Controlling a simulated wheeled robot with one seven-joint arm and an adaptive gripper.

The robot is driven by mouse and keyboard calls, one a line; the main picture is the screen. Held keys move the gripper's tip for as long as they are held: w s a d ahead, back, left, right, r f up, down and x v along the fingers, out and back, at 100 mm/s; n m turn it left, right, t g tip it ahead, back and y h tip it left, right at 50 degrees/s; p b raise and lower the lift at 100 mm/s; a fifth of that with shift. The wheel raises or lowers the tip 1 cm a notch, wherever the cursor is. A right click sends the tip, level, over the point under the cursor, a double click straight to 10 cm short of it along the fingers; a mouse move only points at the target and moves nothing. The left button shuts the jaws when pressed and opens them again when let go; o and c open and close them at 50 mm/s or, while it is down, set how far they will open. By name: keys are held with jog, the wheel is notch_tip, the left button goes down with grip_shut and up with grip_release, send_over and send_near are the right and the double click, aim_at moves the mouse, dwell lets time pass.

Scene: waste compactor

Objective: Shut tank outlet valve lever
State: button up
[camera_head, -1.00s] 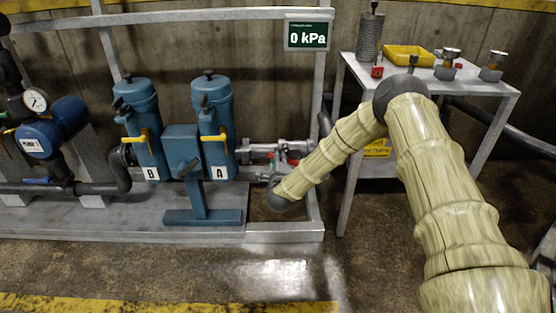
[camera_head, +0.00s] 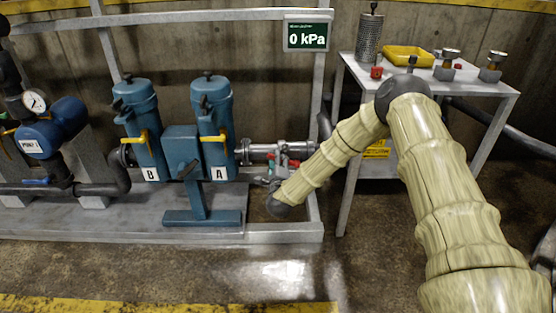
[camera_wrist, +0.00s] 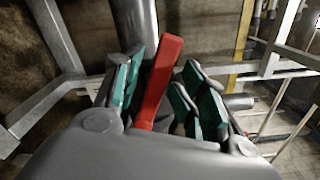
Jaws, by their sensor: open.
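The valve lever (camera_wrist: 160,80) is a red bar in the wrist view. It stands between the green-padded fingers of my gripper (camera_wrist: 165,95), which are open on either side of it. A gap shows on the right of the lever, and the left pads look close to it; I cannot tell if they touch. In the head view only a small bit of red (camera_head: 293,164) shows near the pipe, and my gripper (camera_head: 277,172) is mostly hidden by my sleeved arm. A grey pipe (camera_wrist: 137,22) rises behind the lever in the wrist view.
Two blue canisters marked B (camera_head: 140,125) and A (camera_head: 213,120) with yellow handles stand left of my gripper. A display (camera_head: 308,34) reads 0 kPa. A metal table (camera_head: 440,85) holds a yellow tray (camera_head: 408,56) and several small parts. Frame rails surround the pipework.

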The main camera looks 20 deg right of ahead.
jog(key=v, duration=0.6)
